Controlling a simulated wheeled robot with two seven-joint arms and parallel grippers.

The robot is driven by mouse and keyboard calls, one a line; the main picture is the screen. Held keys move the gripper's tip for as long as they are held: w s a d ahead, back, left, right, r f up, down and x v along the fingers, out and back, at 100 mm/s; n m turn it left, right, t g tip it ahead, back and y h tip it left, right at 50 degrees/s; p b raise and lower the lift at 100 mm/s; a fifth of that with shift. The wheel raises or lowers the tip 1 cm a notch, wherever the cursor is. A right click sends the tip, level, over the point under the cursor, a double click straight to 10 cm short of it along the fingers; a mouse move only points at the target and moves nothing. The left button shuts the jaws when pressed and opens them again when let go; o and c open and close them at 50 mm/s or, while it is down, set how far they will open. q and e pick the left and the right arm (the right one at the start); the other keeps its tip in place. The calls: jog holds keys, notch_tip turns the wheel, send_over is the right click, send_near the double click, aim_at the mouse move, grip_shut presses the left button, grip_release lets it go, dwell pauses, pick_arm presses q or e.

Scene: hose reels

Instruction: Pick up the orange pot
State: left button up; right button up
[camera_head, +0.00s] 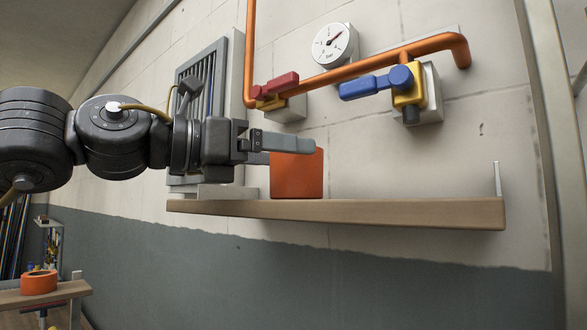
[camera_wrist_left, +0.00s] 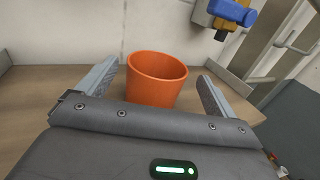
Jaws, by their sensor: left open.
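The orange pot (camera_head: 297,178) stands upright on the wooden wall shelf (camera_head: 400,214). My left gripper (camera_head: 288,150) is at the pot's upper part, and one finger crosses in front of its rim in the head view. In the left wrist view the pot (camera_wrist_left: 156,78) sits between the two spread fingers of my left gripper (camera_wrist_left: 158,85), with a visible gap on each side. The gripper is open and holds nothing. The pot's upper left part is hidden by the finger in the head view. My right gripper is not in view.
Above the shelf run a copper pipe (camera_head: 340,72), a red-handled valve (camera_head: 276,86), a blue-handled valve (camera_head: 378,85) and a gauge (camera_head: 334,45). A metal bracket (camera_head: 497,178) rises at the shelf's right end. The shelf right of the pot is clear. An orange ring-shaped object (camera_head: 39,283) lies on a low table.

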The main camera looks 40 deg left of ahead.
pick_arm(q)
jog(key=x, duration=0.2)
jog(key=p+x, duration=0.1)
jog(key=x, duration=0.1)
jog(key=shift+a, duration=0.25)
jog(key=shift+w+d+f, duration=0.1)
jog(key=shift+s, duration=0.25)
jog(key=shift+c, duration=1.3)
jog(key=shift+w, duration=0.1)
jog(key=c, duration=0.9)
jog(key=shift+o, duration=0.2)
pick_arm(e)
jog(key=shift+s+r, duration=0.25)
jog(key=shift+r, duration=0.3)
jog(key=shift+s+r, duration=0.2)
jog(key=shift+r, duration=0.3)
